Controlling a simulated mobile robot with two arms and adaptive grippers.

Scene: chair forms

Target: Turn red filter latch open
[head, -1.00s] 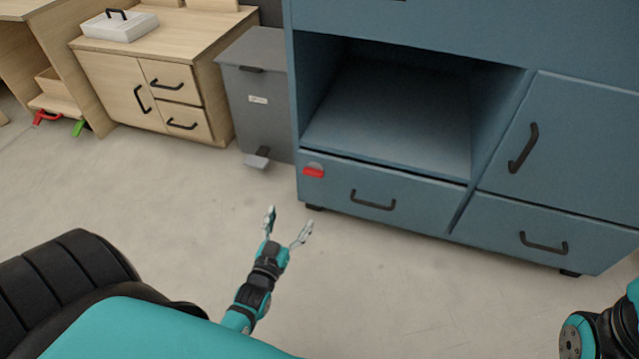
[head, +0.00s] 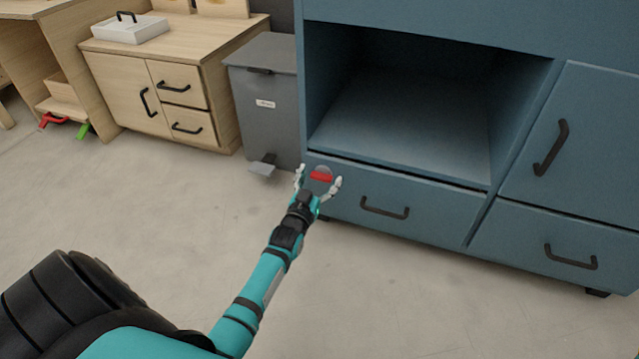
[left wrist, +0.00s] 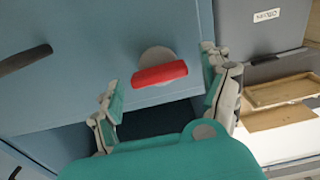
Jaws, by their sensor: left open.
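The red latch (head: 321,176) is a short red bar on a grey round plate, on the front of the blue cabinet's lower left drawer (head: 420,207). In the head view the bar lies roughly level. My left gripper (head: 319,177) is open in front of it, one finger to each side. In the left wrist view the red latch (left wrist: 159,74) shows between the spread fingers of my left gripper (left wrist: 158,75), slightly tilted, and neither finger visibly touches it. My right gripper is not in view.
The blue cabinet has an open compartment (head: 405,125) above the drawer and black handles (head: 385,208). A grey pedal bin (head: 265,100) stands close on the left, beside a wooden cabinet (head: 165,85). The floor (head: 190,210) in front is clear.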

